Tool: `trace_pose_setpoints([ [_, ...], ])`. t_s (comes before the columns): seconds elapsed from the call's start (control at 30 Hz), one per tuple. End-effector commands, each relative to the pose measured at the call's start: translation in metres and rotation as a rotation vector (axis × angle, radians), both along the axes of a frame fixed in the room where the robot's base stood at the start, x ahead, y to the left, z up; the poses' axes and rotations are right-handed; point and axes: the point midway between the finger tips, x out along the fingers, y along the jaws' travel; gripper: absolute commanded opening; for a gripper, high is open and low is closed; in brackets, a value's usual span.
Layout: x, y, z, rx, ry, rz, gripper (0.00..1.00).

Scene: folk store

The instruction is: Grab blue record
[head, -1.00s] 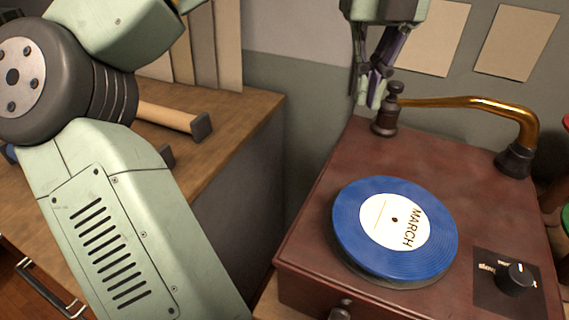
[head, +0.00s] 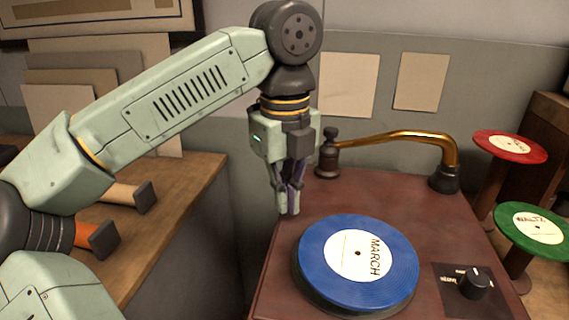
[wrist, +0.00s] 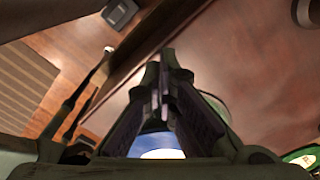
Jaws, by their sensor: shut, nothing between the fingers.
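The blue record (head: 400,262) lies flat on the brown record player (head: 415,200). Its white label reads MARCH. My gripper (head: 288,210) points down, shut and empty, above the player's left side. In the head view it is up and to the left of the record, apart from it. In the wrist view my shut fingers (wrist: 158,65) fill the middle, and a small part of the blue record (wrist: 155,141) shows below and between them. The rest of the record is hidden there by the fingers.
A brass tonearm (head: 400,138) arches over the player's back. A knob (head: 474,283) sits at its front right. A red record (head: 510,146) and a green record (head: 535,228) rest on stands at the right. A wooden counter (head: 165,235) is at the left, with a gap before the player.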

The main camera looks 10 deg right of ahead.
Motion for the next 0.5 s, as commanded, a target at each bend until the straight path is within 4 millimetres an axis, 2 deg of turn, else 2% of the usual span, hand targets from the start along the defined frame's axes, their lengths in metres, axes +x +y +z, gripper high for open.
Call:
trace_pose_setpoints([
  [0.1,-0.018,-0.008,0.004,0.0,-0.001,-0.006,0.0],
  [0.2,-0.028,-0.013,0.003,0.0,-0.001,-0.004,0.0],
  [0.5,-0.037,-0.016,0.001,-0.001,0.0,-0.001,0.0],
])
